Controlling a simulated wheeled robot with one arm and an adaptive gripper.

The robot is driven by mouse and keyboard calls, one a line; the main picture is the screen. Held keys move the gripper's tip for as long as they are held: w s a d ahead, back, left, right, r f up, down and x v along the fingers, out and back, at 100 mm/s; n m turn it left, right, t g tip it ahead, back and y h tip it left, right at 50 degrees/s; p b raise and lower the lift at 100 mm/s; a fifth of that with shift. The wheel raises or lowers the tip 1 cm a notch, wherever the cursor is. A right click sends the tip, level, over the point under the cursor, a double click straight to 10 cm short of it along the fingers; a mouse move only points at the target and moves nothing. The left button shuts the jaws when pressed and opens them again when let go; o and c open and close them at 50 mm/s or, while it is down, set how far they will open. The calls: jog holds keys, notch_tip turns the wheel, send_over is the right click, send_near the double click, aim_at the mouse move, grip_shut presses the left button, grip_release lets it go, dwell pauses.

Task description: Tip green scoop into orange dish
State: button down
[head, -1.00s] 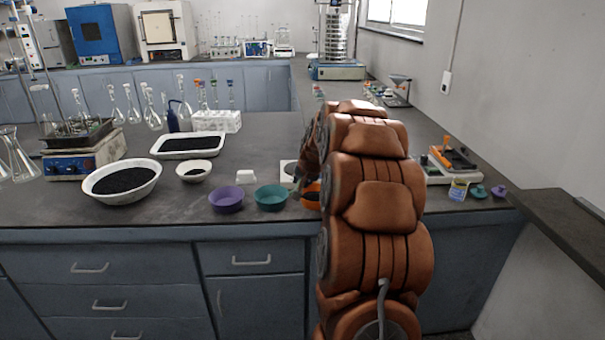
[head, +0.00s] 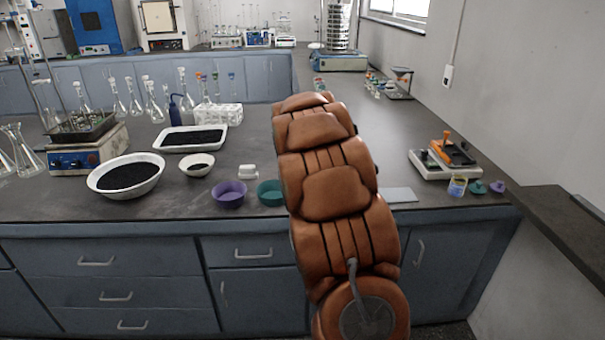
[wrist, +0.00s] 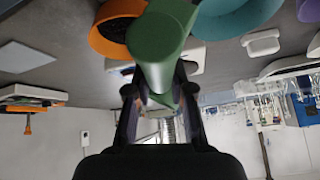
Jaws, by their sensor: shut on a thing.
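My gripper (wrist: 160,88) is shut on the handle of the green scoop (wrist: 158,38) in the wrist view. The scoop's head runs up to the top edge of that view, in front of the right part of the orange dish (wrist: 98,40). The dish has dark material in it. I cannot tell whether the scoop touches the dish or what the scoop holds. In the head view my arm hides my gripper, the scoop and the orange dish.
A teal dish (head: 269,194) and a purple dish (head: 229,197) stand left of my arm. A white bowl of black grains (head: 122,190), a small bowl (head: 197,171) and a tray (head: 213,146) lie farther left. A balance (head: 435,168) stands right.

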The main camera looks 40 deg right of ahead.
jog(key=shift+n+g+h, duration=0.4)
jog(key=shift+g+h, duration=0.2)
jog(key=shift+g, duration=0.3)
jog(key=shift+w, duration=0.1)
jog(key=shift+h+b, duration=0.3)
jog(key=shift+r+n+g+h+b, duration=0.15)
jog(key=shift+n+g+h+b, duration=0.6)
jog(key=shift+g, duration=0.35)
jog(key=shift+r+h, duration=0.2)
jog(key=shift+h, duration=0.05)
